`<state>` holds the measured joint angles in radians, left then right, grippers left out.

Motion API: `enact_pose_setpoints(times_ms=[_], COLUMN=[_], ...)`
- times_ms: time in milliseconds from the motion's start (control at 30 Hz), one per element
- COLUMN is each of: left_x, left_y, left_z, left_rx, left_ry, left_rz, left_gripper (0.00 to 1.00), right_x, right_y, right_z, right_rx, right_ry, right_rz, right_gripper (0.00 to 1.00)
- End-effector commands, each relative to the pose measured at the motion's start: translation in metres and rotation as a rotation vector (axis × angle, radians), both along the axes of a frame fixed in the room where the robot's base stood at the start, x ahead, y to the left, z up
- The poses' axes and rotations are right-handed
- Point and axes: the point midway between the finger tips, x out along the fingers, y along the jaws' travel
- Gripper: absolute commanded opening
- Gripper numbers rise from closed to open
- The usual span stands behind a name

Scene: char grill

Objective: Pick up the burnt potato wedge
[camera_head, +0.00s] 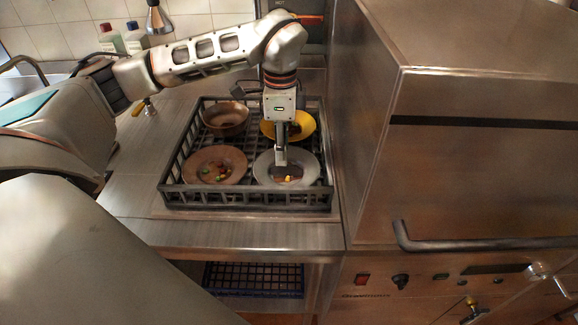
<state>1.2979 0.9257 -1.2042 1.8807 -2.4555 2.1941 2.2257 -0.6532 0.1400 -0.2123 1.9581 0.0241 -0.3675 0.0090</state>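My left gripper (281,160) points straight down over the pale grey plate (310,172) at the front right of the black dish rack. Its fingers show as one narrow dark shape, so I cannot tell whether they are open or shut. Right below the fingertips, small dark and orange-yellow food bits (289,179) lie on the plate. They are too small to tell which one is the burnt potato wedge, and whether the fingertips touch any is unclear. My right gripper is not in view.
The black rack (250,199) also holds a brown plate (232,160) with food scraps, a brown bowl (225,117) and a yellow bowl (308,125). A large steel machine (480,180) stands close on the right. Bottles (133,38) stand back left. Steel counter (145,180) is clear left of the rack.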

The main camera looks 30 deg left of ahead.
Motion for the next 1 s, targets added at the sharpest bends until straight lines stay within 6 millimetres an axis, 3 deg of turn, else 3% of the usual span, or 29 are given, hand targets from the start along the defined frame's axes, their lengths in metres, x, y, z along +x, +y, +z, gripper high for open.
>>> enact_pose_setpoints(times_ms=[400, 667, 700, 800, 1000], left_x=[-0.002, -0.001, -0.001, -0.001, -0.001], left_y=[0.003, 0.003, 0.003, 0.003, 0.003], left_z=[-0.050, -0.054, -0.054, -0.054, -0.054], left_rx=[0.000, -0.001, -0.001, -0.001, -0.001], left_ry=[0.001, 0.000, 0.000, 0.000, 0.000], left_rz=[0.002, 0.002, 0.002, 0.002, 0.001], left_gripper=[0.31, 0.31, 0.28, 0.02, 0.02], right_x=[0.001, 0.002, 0.002, 0.002, 0.002], right_y=[-0.002, -0.005, -0.005, -0.005, -0.005], right_z=[0.009, 0.007, 0.007, 0.007, 0.007], right_rx=[-0.003, -0.007, -0.007, -0.007, -0.005], right_ry=[0.000, 0.002, 0.002, 0.002, 0.003], right_rz=[-0.001, -0.007, -0.008, -0.009, -0.009], right_gripper=[0.40, 0.40, 0.40, 0.40, 0.40])
